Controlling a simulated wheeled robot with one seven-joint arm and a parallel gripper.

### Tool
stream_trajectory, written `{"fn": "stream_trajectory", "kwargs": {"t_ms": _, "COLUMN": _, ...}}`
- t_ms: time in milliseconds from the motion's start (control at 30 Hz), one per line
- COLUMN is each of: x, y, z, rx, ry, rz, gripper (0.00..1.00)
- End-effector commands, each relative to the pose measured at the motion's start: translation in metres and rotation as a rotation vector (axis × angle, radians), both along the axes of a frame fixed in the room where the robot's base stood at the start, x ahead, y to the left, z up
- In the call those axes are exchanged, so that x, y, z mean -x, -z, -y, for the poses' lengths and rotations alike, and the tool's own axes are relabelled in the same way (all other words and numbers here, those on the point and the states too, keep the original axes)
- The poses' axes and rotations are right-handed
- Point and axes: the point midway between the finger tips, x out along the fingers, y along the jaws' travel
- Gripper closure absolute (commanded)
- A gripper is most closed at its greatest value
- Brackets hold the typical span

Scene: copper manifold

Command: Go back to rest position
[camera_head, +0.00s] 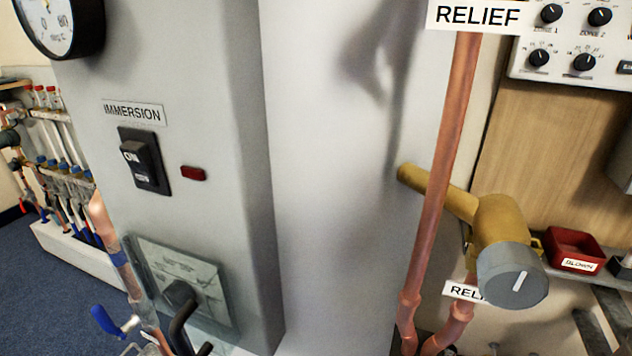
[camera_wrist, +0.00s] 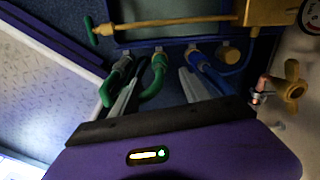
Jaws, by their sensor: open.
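My gripper (camera_wrist: 162,76) shows in the wrist view, with its purple body along the bottom and two grey fingers pointing up the picture. The fingers are apart and I see nothing held between them. Green hoses (camera_wrist: 155,78) and a blue hose (camera_wrist: 205,65) lie beyond the fingers; I cannot tell whether any of them touches a finger. My gripper does not show in the head view. A blurred dark shadow falls on the white panel (camera_head: 330,180) there.
The head view shows a grey cabinet with an IMMERSION switch (camera_head: 144,160), a copper pipe (camera_head: 440,180), a brass relief valve with a grey knob (camera_head: 512,275), a red tray (camera_head: 574,248) and a blue-handled lever (camera_head: 108,320). A brass tap (camera_wrist: 290,88) is at right in the wrist view.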

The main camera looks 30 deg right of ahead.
Motion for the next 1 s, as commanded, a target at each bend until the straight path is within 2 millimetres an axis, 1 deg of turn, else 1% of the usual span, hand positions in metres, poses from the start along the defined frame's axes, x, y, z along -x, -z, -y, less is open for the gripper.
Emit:
{"fn": "stream_trajectory", "kwargs": {"t_ms": 67, "x": -0.002, "y": 0.0, "z": 0.003, "rx": 0.012, "ry": -0.035, "rz": 0.007, "gripper": 0.46}}
{"fn": "stream_trajectory", "kwargs": {"t_ms": 133, "x": -0.008, "y": -0.001, "z": 0.013, "rx": 0.054, "ry": -0.095, "rz": 0.03, "gripper": 0.46}}
{"fn": "stream_trajectory", "kwargs": {"t_ms": 167, "x": -0.014, "y": -0.005, "z": 0.022, "rx": 0.087, "ry": -0.127, "rz": 0.048, "gripper": 0.46}}
{"fn": "stream_trajectory", "kwargs": {"t_ms": 267, "x": -0.033, "y": -0.023, "z": 0.05, "rx": 0.204, "ry": -0.219, "rz": 0.1, "gripper": 0.46}}
{"fn": "stream_trajectory", "kwargs": {"t_ms": 333, "x": -0.044, "y": -0.038, "z": 0.069, "rx": 0.308, "ry": -0.301, "rz": 0.133, "gripper": 0.46}}
{"fn": "stream_trajectory", "kwargs": {"t_ms": 400, "x": -0.053, "y": -0.055, "z": 0.079, "rx": 0.422, "ry": -0.402, "rz": 0.158, "gripper": 0.46}}
{"fn": "stream_trajectory", "kwargs": {"t_ms": 467, "x": -0.061, "y": -0.069, "z": 0.08, "rx": 0.518, "ry": -0.497, "rz": 0.173, "gripper": 0.46}}
{"fn": "stream_trajectory", "kwargs": {"t_ms": 500, "x": -0.065, "y": -0.079, "z": 0.078, "rx": 0.582, "ry": -0.562, "rz": 0.181, "gripper": 0.46}}
{"fn": "stream_trajectory", "kwargs": {"t_ms": 567, "x": -0.071, "y": -0.093, "z": 0.071, "rx": 0.67, "ry": -0.656, "rz": 0.19, "gripper": 0.46}}
{"fn": "stream_trajectory", "kwargs": {"t_ms": 633, "x": -0.078, "y": -0.111, "z": 0.057, "rx": 0.771, "ry": -0.768, "rz": 0.199, "gripper": 0.46}}
{"fn": "stream_trajectory", "kwargs": {"t_ms": 667, "x": -0.081, "y": -0.12, "z": 0.049, "rx": 0.815, "ry": -0.817, "rz": 0.203, "gripper": 0.46}}
{"fn": "stream_trajectory", "kwargs": {"t_ms": 733, "x": -0.086, "y": -0.141, "z": 0.027, "rx": 0.92, "ry": -0.933, "rz": 0.213, "gripper": 0.46}}
{"fn": "stream_trajectory", "kwargs": {"t_ms": 867, "x": -0.09, "y": -0.187, "z": -0.027, "rx": 1.111, "ry": -1.142, "rz": 0.239, "gripper": 0.46}}
{"fn": "stream_trajectory", "kwargs": {"t_ms": 900, "x": -0.09, "y": -0.202, "z": -0.045, "rx": 1.166, "ry": -1.199, "rz": 0.249, "gripper": 0.46}}
{"fn": "stream_trajectory", "kwargs": {"t_ms": 967, "x": -0.088, "y": -0.224, "z": -0.073, "rx": 1.243, "ry": -1.279, "rz": 0.265, "gripper": 0.46}}
{"fn": "stream_trajectory", "kwargs": {"t_ms": 1000, "x": -0.085, "y": -0.24, "z": -0.091, "rx": 1.293, "ry": -1.327, "rz": 0.279, "gripper": 0.46}}
